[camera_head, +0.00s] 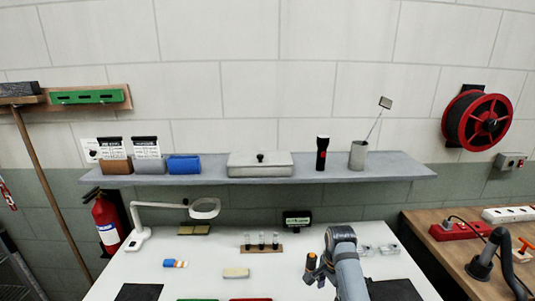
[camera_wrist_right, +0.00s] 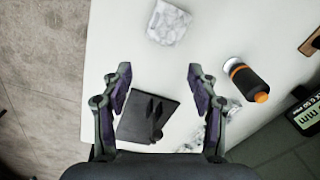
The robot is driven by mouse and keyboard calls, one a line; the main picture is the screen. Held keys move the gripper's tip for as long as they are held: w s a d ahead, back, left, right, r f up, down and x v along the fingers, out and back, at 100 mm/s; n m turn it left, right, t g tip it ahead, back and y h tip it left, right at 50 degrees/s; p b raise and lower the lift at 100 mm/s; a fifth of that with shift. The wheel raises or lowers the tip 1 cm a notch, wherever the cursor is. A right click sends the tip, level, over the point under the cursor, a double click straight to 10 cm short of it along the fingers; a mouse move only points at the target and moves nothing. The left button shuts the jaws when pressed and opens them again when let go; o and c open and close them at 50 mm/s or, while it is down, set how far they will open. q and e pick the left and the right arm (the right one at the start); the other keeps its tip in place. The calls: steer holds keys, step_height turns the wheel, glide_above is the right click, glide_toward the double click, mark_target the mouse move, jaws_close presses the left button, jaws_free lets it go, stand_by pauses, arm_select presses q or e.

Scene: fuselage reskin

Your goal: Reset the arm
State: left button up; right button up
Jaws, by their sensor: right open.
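My right arm (camera_head: 345,265) reaches in from the bottom right of centre over the white table in the head view. My right gripper (camera_wrist_right: 158,78) shows in the wrist view with its two fingers wide apart and nothing between them. Below it lies a black mat (camera_wrist_right: 140,128) with a dark shape on it, an object or a shadow; I cannot tell which. My left gripper and arm are not in view.
An orange-and-black bottle (camera_wrist_right: 247,82) stands beside the right gripper. A clear packet (camera_wrist_right: 168,22) lies on the table. A shelf (camera_head: 200,180) runs above.

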steer(key=s+d+f+n, duration=0.1)
steer(key=s+f+n, duration=0.1)
steer(key=s, duration=0.2)
steer(key=s+d+f+n+t, duration=0.1)
steer(key=s+d+f+n, duration=0.1)
steer(key=s, duration=0.1)
steer(key=s+d+f+n, duration=0.1)
steer(key=s+d+n, duration=0.1)
steer(key=s, duration=0.2)
steer(key=shift+s+f+t+h, duration=0.3)
steer(key=shift+s+f, duration=0.05)
steer(key=shift+f, duration=0.05)
steer(key=s+r+n+t, duration=0.25)
steer(key=s+n, duration=0.55)
steer(key=s, duration=0.5)
steer(key=s+d+f+g, duration=0.1)
steer(key=d+f, duration=0.1)
steer(key=f, duration=1)
steer(key=s+d+f+g, duration=0.1)
steer(key=f, duration=1.2)
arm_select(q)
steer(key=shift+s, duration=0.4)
arm_select(e)
steer(key=s+d+f+g, duration=0.1)
steer(key=s+f, duration=1.5)
steer(key=s, duration=0.2)
steer(key=shift+s+d+f, duration=0.2)
steer(key=shift+s+d, duration=0.1)
